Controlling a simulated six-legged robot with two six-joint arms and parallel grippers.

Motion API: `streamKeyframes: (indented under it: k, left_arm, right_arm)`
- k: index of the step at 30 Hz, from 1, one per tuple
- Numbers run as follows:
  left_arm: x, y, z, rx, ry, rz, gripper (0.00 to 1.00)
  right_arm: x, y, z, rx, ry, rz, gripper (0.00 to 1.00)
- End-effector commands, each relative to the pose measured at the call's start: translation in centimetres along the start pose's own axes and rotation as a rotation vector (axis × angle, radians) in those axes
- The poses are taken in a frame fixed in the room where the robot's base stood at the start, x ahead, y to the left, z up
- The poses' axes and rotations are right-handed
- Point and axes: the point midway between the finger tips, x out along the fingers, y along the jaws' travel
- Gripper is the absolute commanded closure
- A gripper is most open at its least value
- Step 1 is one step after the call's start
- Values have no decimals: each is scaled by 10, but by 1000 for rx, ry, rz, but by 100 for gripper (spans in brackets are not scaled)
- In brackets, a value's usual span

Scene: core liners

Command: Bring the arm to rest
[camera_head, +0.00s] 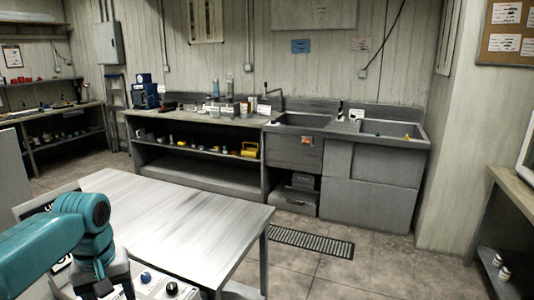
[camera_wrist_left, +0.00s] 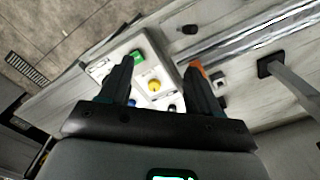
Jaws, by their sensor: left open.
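My left arm comes in from the lower left in the head view. Its gripper (camera_head: 108,292) points down over the near left of the table, its tips cut off by the frame edge. In the left wrist view my left gripper (camera_wrist_left: 160,72) has its two dark fingers well apart, with nothing held between them. My right gripper is in neither view.
The pale tabletop (camera_head: 190,205) is bare across its middle and right. A long shiny tube (camera_wrist_left: 260,38) lies beyond the tray. A small black object (camera_wrist_left: 189,29) lies near it. A bench (camera_head: 200,125) and sink unit (camera_head: 345,150) line the back wall. Open floor (camera_head: 390,260) lies right.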

Motion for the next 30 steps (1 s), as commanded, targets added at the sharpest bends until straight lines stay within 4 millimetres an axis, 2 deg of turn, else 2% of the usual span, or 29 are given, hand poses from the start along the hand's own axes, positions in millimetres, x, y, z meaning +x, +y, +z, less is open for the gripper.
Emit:
streamKeyframes:
  k: [2, 11, 16, 19, 23, 24, 27, 30]
  left_arm:
    - [0, 0, 0, -1, -1, -1, 37]
    - [79, 33, 0, 110, -25, 57, 37]
    - [136, 55, 14, 176, -43, 110, 37]
    - [179, 69, 31, 218, -59, 151, 37]
    - [250, 86, 76, 269, -87, 225, 37]
    - [276, 90, 97, 283, -96, 251, 37]
    - [328, 93, 158, 299, -108, 308, 37]
    - [358, 86, 211, 300, -106, 336, 37]
  right_arm:
    - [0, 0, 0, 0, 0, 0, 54]
    - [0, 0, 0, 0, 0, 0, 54]
    - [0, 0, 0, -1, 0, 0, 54]
    - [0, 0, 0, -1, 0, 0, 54]
    - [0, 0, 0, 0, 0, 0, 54]
    - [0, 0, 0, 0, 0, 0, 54]
    - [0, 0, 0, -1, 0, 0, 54]
    - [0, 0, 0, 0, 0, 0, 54]
